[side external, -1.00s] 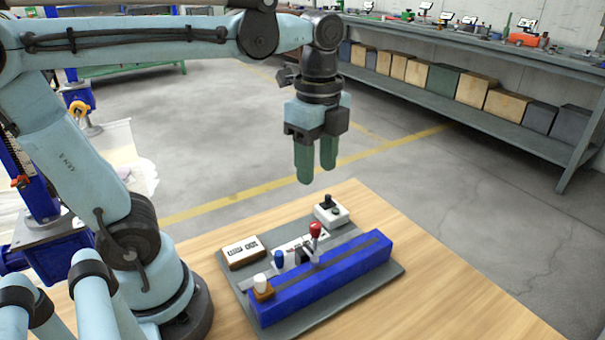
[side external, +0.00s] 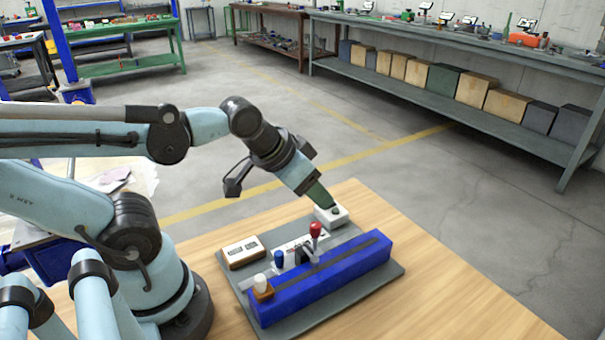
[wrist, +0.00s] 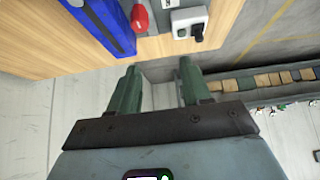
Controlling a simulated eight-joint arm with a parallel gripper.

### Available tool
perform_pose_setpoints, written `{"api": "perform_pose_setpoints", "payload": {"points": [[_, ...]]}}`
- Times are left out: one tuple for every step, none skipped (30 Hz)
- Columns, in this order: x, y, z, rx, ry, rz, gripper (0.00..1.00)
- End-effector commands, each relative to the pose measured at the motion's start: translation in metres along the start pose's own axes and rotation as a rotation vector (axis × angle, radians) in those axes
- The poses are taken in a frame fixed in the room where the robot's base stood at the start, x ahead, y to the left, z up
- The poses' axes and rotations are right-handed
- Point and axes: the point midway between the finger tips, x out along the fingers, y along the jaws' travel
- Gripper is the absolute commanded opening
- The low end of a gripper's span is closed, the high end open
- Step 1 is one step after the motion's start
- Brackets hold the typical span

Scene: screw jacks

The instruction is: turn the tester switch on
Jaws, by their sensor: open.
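A small white box (side external: 338,218) with a black switch (side external: 335,211) stands at the back corner of the grey plate. In the wrist view the white box (wrist: 186,20) shows with its black lever (wrist: 197,32) jutting out toward the fingers. My gripper (side external: 326,204) is tilted down toward the box, with its green fingertips close by the switch. In the wrist view my gripper (wrist: 158,66) is open and empty, and the lever lies beyond the fingertips, nearer the right finger. In the side view the fingers partly hide the switch; I cannot tell whether they touch it.
A blue rail (side external: 330,283) lies along the grey plate (side external: 398,270). A red-knobbed lever (side external: 315,231), a blue knob (side external: 279,259) and a white knob (side external: 261,281) stand beside or on it. A white-faced display box (side external: 243,250) sits to the left. The wooden table (side external: 440,290) is clear at right.

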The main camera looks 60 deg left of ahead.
Motion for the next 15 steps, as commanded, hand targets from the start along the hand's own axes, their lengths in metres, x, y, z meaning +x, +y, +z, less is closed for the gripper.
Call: {"api": "perform_pose_setpoints", "payload": {"points": [[0.0000,-0.0001,-0.0001,0.000,0.000,0.000,0.48],[-0.0001,-0.0001,-0.0001,0.001,-0.001,0.000,0.48],[-0.0001,0.0000,-0.0001,0.001,-0.001,0.000,0.48],[-0.0001,0.0000,-0.0001,0.002,-0.001,0.000,0.48],[-0.0001,0.0000,-0.0001,0.002,-0.001,0.000,0.48],[-0.0001,0.0000,-0.0001,0.002,-0.002,0.000,0.48],[-0.0001,0.0000,-0.0001,0.002,-0.002,0.000,0.48],[-0.0001,0.0000,-0.0001,0.003,-0.002,0.000,0.48],[-0.0001,0.0000,-0.0001,0.003,-0.002,0.000,0.48],[-0.0001,0.0000,-0.0001,0.003,-0.002,0.000,0.43],[-0.0002,-0.0001,-0.0004,0.001,-0.004,0.000,0.42],[-0.0004,-0.0005,-0.0012,-0.007,-0.008,-0.001,0.42],[-0.0007,-0.0011,-0.0024,-0.018,-0.013,-0.002,0.42],[-0.0010,-0.0019,-0.0043,-0.034,-0.021,-0.004,0.42],[-0.0017,-0.0034,-0.0077,-0.066,-0.036,-0.008,0.42]]}}
